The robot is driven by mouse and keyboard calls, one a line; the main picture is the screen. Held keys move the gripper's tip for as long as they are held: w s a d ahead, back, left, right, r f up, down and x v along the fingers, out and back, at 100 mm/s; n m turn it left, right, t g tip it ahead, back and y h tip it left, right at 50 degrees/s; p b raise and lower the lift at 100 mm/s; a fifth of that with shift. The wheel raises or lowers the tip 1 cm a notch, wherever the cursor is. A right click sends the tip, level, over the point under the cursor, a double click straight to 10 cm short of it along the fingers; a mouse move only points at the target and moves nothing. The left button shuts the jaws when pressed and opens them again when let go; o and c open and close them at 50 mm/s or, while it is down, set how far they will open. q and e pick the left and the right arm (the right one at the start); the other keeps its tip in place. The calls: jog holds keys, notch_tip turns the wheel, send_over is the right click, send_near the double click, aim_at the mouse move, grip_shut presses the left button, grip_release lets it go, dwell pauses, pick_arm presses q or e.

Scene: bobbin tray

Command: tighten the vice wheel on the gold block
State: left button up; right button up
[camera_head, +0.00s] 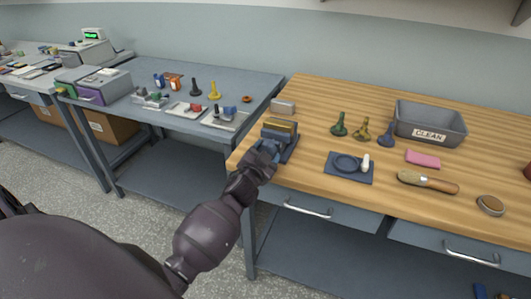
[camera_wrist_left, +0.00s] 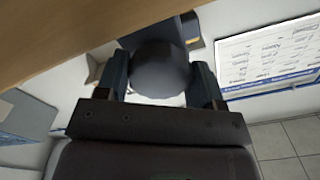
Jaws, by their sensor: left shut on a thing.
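The vice (camera_head: 288,148) stands at the left front corner of the wooden bench. The gold block (camera_head: 282,124) shows as a gold strip at the top of its jaws. My left gripper (camera_head: 263,150) is at the near side of the vice and hides most of its front there. In the left wrist view, the dark round vice wheel (camera_wrist_left: 160,70) sits between the two fingers of my left gripper (camera_wrist_left: 160,85), which is shut on it. The wheel's angle cannot be told. My right gripper is not in view.
The wooden bench (camera_head: 310,180) also holds a small grey block (camera_head: 283,106), a blue mat (camera_head: 339,172) with a white piece, several coloured stands, a grey CLEAN bin (camera_head: 430,135), a pink cloth (camera_head: 422,158) and a brush (camera_head: 428,182).

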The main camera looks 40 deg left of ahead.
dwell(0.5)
pick_arm(q)
jog(key=o, duration=0.9)
jog(key=v, duration=1.1)
